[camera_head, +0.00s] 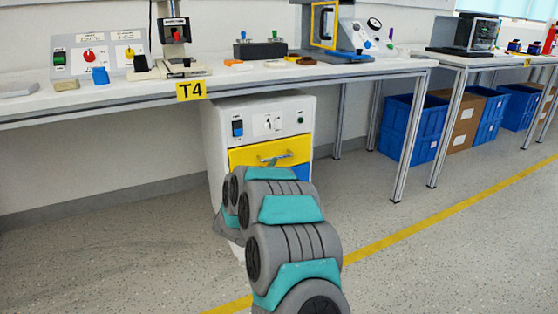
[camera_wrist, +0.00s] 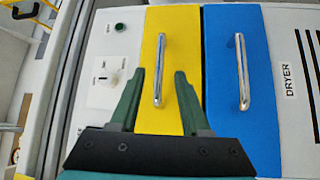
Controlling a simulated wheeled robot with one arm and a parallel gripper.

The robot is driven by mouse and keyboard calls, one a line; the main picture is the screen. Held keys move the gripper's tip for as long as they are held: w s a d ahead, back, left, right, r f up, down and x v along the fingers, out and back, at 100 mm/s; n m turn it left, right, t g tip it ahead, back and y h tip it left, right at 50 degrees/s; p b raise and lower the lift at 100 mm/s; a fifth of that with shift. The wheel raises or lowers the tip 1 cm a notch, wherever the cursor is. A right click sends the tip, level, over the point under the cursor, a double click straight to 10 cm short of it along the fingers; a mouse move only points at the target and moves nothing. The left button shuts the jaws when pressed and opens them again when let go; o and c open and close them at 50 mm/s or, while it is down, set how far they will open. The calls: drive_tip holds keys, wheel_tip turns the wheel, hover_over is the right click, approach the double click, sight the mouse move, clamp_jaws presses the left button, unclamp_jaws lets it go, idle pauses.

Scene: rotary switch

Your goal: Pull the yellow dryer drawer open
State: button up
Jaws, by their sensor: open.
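The yellow dryer drawer (camera_head: 268,152) is on the front of the white dryer cabinet (camera_head: 215,130) under the table. It looks closed. It also shows in the wrist view (camera_wrist: 172,30), turned on its side, with a metal bar handle (camera_wrist: 160,70). My gripper (camera_wrist: 158,76) is open, with one green finger on each side of the handle's lower part in the picture. I cannot tell whether the fingers touch the handle or how far they are from it. In the head view my arm reaches to the drawer and hides part of the cabinet front.
A blue drawer (camera_wrist: 240,130) with its own bar handle lies beside the yellow one. The dryer's control panel (camera_head: 268,123) is above the drawers. The workbench (camera_head: 110,95) overhangs the cabinet, and its leg (camera_head: 410,140) stands to the right. Floor in front is clear.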

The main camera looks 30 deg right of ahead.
sight(279, 157)
drive_tip(key=b+x, duration=0.1)
drive_tip(key=x, duration=0.6)
drive_tip(key=shift+w, duration=0.15)
drive_tip(key=shift+c, duration=0.4)
clamp_jaws()
idle(0.9)
